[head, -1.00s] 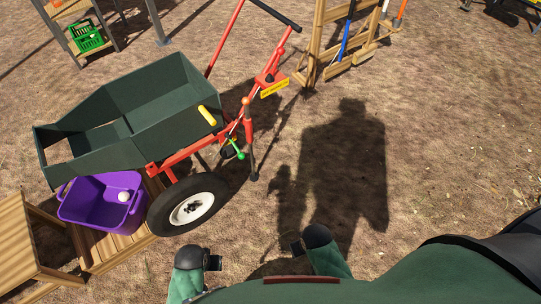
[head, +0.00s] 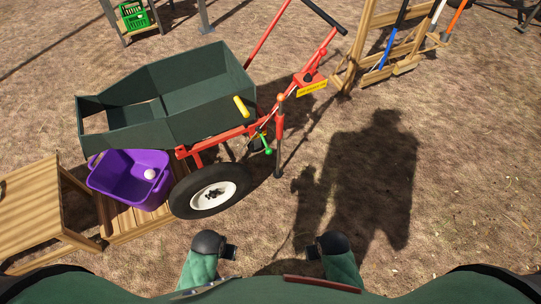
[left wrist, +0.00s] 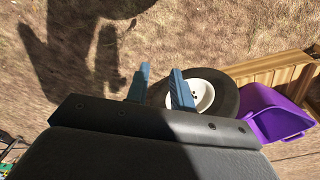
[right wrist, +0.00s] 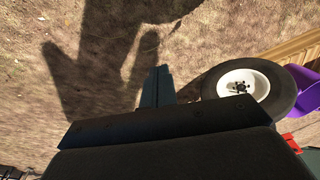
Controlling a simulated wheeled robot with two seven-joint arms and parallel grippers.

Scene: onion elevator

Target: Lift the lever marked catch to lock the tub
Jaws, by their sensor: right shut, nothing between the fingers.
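The dark green tub (head: 160,120) sits tilted on a red cart frame (head: 220,138) with a black tyre (head: 211,190). Near the tub's right end are a yellow grip (head: 241,106), an orange knob (head: 281,97) and a green-tipped lever (head: 265,144). I cannot read which one is marked catch. My left gripper (head: 231,251) is in front of my body, apart from the cart; its fingers (left wrist: 160,69) stand apart and empty. My right gripper (head: 312,252) is beside it, also away from the cart; its fingers (right wrist: 160,70) are together with nothing between them.
A purple tub (head: 128,180) with a pale round object (head: 150,174) in it stands on wooden slats left of the wheel. A wooden table (head: 40,210) is at far left. A tool rack (head: 390,50) stands at the back right. Bare ground lies between me and the cart.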

